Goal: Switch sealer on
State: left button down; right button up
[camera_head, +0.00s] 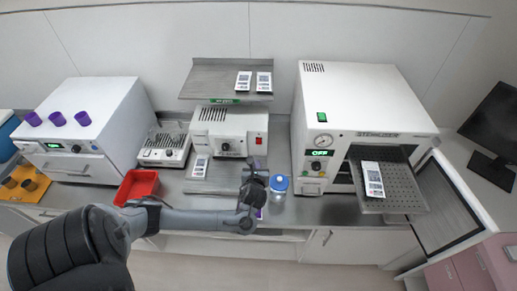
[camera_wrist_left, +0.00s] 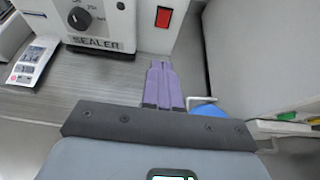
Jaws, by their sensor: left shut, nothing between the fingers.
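The sealer (camera_head: 222,130) is the white machine in the middle of the counter, below a grey shelf. It has a dark dial on its front and a red switch (camera_head: 258,139) to the right of the dial. In the left wrist view the red switch (camera_wrist_left: 163,17) is at the top, right of the SEALER label (camera_wrist_left: 97,44). My left gripper (camera_head: 258,163) is in front of the sealer's right side, below the switch. Its purple fingers (camera_wrist_left: 162,68) are shut together, empty, and point toward the sealer, apart from the switch in the picture. My right gripper is not in view.
A steriliser (camera_head: 355,95) with its door open and tray (camera_head: 405,190) out stands to the right. A blue-capped bottle (camera_head: 278,186) stands close right of my left gripper. A red bin (camera_head: 135,186) is at left. Pouches lie on the shelf (camera_head: 215,80) and counter.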

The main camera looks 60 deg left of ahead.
pick_arm(q)
jog(key=b, duration=0.2)
send_near(259, 144)
jog(key=f+x, duration=0.1)
jog(key=x, duration=0.4)
jog(key=shift+w+a+r, duration=0.1)
jog(key=shift+w+a, duration=0.2)
jog(key=shift+a, duration=0.2)
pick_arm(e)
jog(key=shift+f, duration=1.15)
